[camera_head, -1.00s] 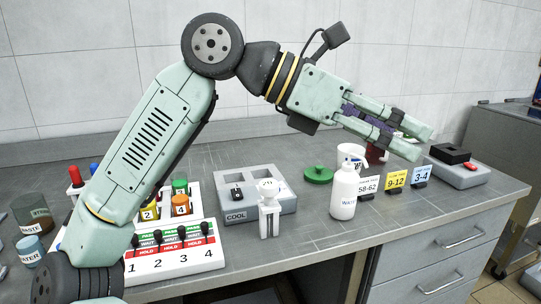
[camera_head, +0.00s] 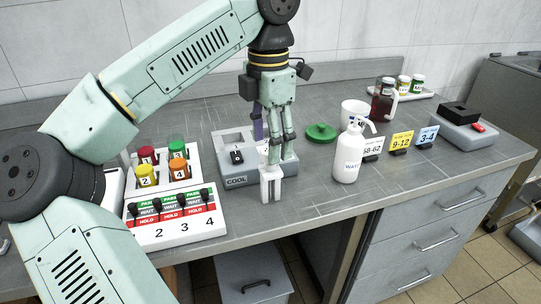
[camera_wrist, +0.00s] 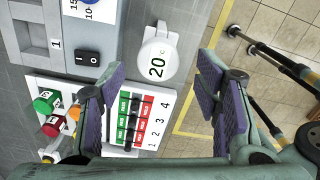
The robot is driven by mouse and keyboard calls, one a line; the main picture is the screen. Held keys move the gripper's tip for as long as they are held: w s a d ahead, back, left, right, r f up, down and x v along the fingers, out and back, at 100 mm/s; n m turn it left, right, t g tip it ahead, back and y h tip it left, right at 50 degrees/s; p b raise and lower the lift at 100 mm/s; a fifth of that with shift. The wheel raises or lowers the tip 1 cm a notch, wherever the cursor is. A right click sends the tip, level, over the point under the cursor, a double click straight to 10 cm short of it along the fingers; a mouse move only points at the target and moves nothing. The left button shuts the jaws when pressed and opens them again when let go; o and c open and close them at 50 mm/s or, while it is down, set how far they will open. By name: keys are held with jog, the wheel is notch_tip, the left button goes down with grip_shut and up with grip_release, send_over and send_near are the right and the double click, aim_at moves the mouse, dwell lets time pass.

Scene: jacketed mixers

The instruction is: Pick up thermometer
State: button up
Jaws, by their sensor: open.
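The thermometer (camera_head: 271,189) is a white upright device at the front of the grey COOL block. In the wrist view its round face (camera_wrist: 158,55) reads 20°. My gripper (camera_head: 273,146) points down over the COOL block, close to the thermometer, and partly hides its top in the head view. In the wrist view my gripper (camera_wrist: 157,85) is open, its purple-padded fingers apart with nothing between the pads. The thermometer's face shows just beyond the gap between the fingertips, apart from both fingers.
The COOL block (camera_head: 229,181) with a black switch stands right behind. A panel with levers (camera_head: 175,222) and coloured jars (camera_head: 146,175) are to the left. A white WATER bottle (camera_head: 347,160), a green lid (camera_head: 321,131) and a mug (camera_head: 354,114) stand to the right.

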jog(key=shift+w+d+f+p, duration=0.1)
jog(key=shift+f+p, duration=0.2)
jog(key=shift+f, duration=0.85)
jog(key=shift+w+d+f+p, duration=0.1)
jog(key=shift+f+p, duration=0.15)
jog(key=shift+f, duration=0.9)
jog(key=c, duration=1.1)
